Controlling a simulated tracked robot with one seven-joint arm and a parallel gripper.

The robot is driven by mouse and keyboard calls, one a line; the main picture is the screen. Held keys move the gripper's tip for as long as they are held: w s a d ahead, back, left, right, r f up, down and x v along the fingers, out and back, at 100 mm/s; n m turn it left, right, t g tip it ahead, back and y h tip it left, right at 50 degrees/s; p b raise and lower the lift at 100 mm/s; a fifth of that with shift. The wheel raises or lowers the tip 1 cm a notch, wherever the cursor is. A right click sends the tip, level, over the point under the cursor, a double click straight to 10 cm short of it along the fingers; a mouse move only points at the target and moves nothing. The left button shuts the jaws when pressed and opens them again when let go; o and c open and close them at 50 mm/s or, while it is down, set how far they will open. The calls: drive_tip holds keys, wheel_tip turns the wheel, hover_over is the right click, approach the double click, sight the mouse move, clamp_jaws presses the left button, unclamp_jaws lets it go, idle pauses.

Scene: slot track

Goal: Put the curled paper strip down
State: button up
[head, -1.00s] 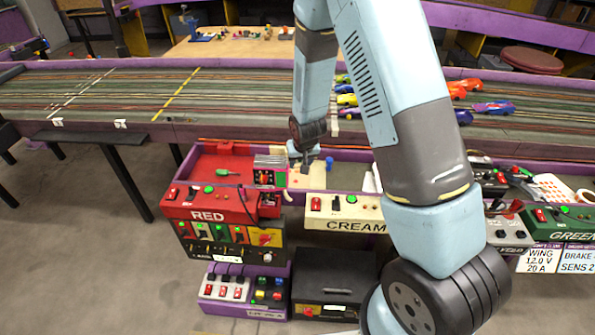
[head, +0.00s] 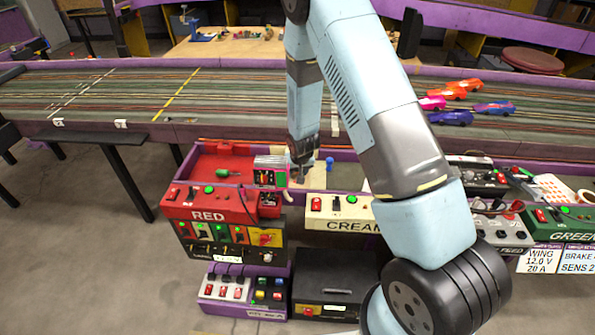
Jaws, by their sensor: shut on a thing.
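My gripper (head: 301,173) points down over the trough between the red and cream control boxes, just right of a small upright box with a card-like face (head: 270,172). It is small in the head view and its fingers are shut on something. The curled paper strip is too small, or too hidden by the fingers, to make out its shape. A pale cream patch (head: 316,178) lies in the trough beside and below the fingertips. I cannot tell whether the fingertips touch it.
A red tray (head: 210,168) holds a green item at the left. A blue peg-like item (head: 330,164) stands just right of my gripper. The cream box (head: 345,212) is in front. The slot track (head: 120,95) with several cars (head: 450,117) runs behind.

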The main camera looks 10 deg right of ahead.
drive_tip(key=o, duration=1)
drive_tip(key=s+d+r, duration=0.3)
drive_tip(key=s+r, duration=0.2)
drive_tip(key=r, duration=0.7)
drive_tip(key=s+d+r+m, duration=0.1)
drive_tip(key=s+d+r, duration=0.3)
drive_tip(key=r, duration=0.8)
drive_tip(key=s+d+r, duration=0.2)
drive_tip(key=s+r, duration=0.4)
drive_tip(key=r, duration=0.6)
drive_tip(key=shift+t, duration=0.6)
drive_tip(key=s+d+r, duration=0.2)
drive_tip(key=s+r, duration=0.1)
drive_tip(key=s, duration=0.3)
drive_tip(key=s+d+r, duration=0.2)
drive_tip(key=s+r, duration=0.2)
drive_tip(key=s, duration=0.3)
drive_tip(key=s+d+r, duration=0.1)
drive_tip(key=s+r, duration=0.3)
drive_tip(key=s, duration=0.3)
drive_tip(key=shift+d+r, duration=0.1)
drive_tip(key=shift+d, duration=0.3)
